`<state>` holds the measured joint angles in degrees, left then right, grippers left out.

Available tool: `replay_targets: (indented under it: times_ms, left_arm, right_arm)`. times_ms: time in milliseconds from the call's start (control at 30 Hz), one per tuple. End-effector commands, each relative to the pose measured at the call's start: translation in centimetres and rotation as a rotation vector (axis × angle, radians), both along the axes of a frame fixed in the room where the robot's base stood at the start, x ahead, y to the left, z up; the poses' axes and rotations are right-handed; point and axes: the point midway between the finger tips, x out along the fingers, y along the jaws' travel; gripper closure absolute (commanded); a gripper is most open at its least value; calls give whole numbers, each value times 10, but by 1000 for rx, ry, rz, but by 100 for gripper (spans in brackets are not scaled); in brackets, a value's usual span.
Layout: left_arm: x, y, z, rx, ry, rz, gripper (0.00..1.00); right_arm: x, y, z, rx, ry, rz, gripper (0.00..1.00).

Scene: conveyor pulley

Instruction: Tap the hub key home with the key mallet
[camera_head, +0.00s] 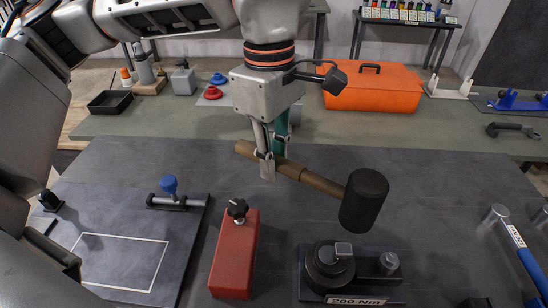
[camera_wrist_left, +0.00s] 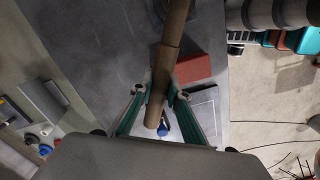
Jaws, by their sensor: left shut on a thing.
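My left gripper (camera_head: 268,165) is shut on the brown wooden handle of the key mallet (camera_head: 320,183). The handle runs from upper left to lower right, and its black cylindrical head (camera_head: 364,200) hangs in the air above the hub. In the left wrist view the handle (camera_wrist_left: 168,70) lies between the two fingers (camera_wrist_left: 155,95); the mallet head is out of that view. The dark round hub (camera_head: 328,268) stands on a dark base marked "200 Nm". A small light grey block, apparently the hub key (camera_head: 343,249), shows on its top. My right gripper is not in view.
A red block with a black knob (camera_head: 234,262) stands left of the hub. A dark board with a white outline (camera_head: 120,255) lies further left. A blue-handled tool (camera_head: 522,258) lies at right. An orange case (camera_head: 372,88) sits on the bench behind.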

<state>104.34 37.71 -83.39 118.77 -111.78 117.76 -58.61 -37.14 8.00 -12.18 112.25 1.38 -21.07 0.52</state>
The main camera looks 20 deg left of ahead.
Motion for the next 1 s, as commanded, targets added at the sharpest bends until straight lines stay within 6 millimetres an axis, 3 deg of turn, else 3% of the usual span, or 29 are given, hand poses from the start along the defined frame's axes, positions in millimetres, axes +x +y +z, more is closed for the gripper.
replay_targets:
  times_ms: [1000]
  left_arm:
    - [0,0,-68,0,0,-1,100]
  right_arm:
    - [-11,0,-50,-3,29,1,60]
